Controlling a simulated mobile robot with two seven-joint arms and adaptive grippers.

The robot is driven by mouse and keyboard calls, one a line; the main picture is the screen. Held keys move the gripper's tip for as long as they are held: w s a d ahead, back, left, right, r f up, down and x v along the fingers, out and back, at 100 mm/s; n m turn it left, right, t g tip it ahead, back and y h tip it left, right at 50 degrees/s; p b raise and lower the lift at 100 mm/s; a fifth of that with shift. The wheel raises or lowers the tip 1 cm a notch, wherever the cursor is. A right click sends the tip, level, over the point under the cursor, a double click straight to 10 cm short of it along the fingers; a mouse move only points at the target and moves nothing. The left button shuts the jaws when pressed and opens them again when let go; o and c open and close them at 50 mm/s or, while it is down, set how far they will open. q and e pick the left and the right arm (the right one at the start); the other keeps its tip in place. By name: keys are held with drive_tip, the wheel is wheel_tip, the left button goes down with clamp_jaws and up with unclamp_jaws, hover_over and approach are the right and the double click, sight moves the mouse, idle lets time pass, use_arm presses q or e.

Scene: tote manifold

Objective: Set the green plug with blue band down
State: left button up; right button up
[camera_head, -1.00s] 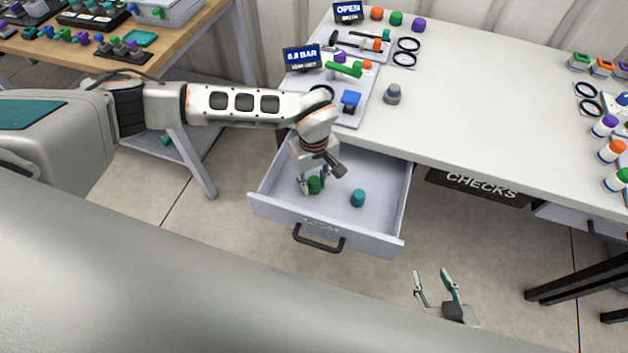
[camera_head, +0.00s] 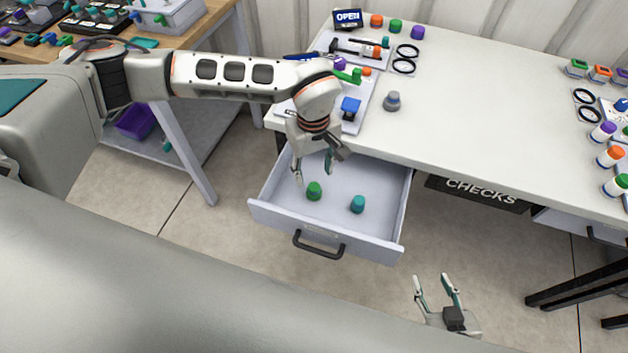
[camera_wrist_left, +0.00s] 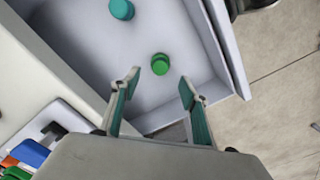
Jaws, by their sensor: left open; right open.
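The green plug (camera_head: 314,191) stands in the open drawer (camera_head: 275,212), left of a teal plug (camera_head: 357,204). No blue band can be made out on it at this size. In the left wrist view the green plug (camera_wrist_left: 160,64) lies beyond the fingertips, apart from them, and the teal plug (camera_wrist_left: 122,9) is near the top edge. My left gripper (camera_head: 313,175) is open and empty above the drawer; its spread fingers also show in the left wrist view (camera_wrist_left: 158,80). My right gripper (camera_head: 435,284) is open and empty at the lower right, over the floor.
The white table (camera_head: 470,120) is behind the drawer, with a grey plug (camera_head: 392,101) and fixture plates near its left end. Several colored plugs stand at the right edge. The drawer walls surround both plugs. The drawer's right part is clear.

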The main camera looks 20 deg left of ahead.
sight(314, 187)
use_arm(q)
drive_tip(key=shift+r, duration=2.05)
drive_tip(key=shift+s+f, duration=0.1)
